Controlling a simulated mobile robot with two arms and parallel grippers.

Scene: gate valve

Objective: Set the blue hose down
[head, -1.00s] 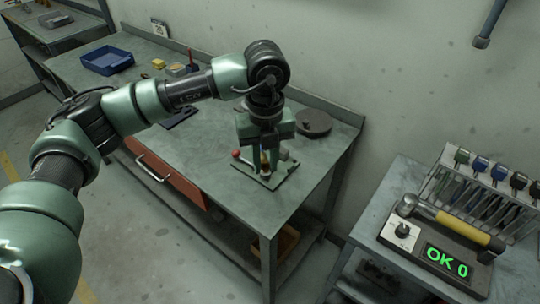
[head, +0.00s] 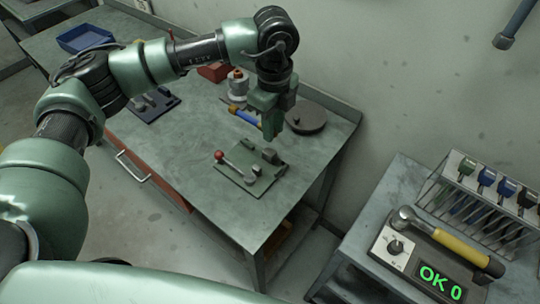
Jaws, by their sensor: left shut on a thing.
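The blue hose (head: 246,117) is a short blue piece with a yellow end at its left, seen in the head view over the workbench. My left gripper (head: 270,130) points down at the hose's right end and is shut on it. The fingers hide the right end of the hose. I cannot tell whether the hose touches the bench. My right gripper is not in view.
A green plate with a red-knobbed lever (head: 248,178) lies in front of the gripper. A dark round disc (head: 306,117) lies to the right, and a white-and-red fitting (head: 237,84) stands behind. The bench (head: 180,160) is clear at front left.

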